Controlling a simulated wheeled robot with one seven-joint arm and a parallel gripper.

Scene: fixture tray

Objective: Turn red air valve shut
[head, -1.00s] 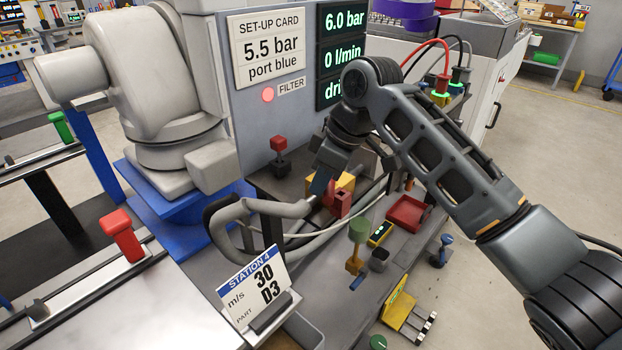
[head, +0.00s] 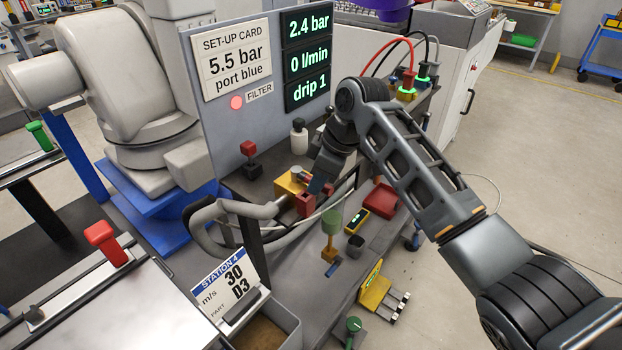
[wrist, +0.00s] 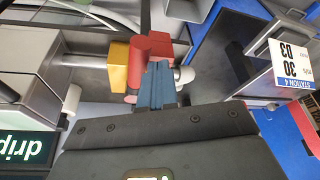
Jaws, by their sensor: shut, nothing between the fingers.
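The red air valve (head: 305,204) sits beside a yellow block (head: 287,184) on the grey bench, by a thick grey hose. In the wrist view the red valve (wrist: 137,68) shows just beyond my fingertips, with the yellow block (wrist: 118,66) to its left. My gripper (head: 317,187) reaches down to the valve from the right. In the wrist view its blue fingers (wrist: 158,84) are together and empty, close against the red part; I cannot tell whether they touch. The display (head: 306,56) reads 2.4 bar, 0 l/min, drip 1.
A set-up card (head: 230,59) reads 5.5 bar, port blue. A red knob on a black stand (head: 249,157) and a white bottle (head: 299,139) stand behind the valve. Hoses cross the bench.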

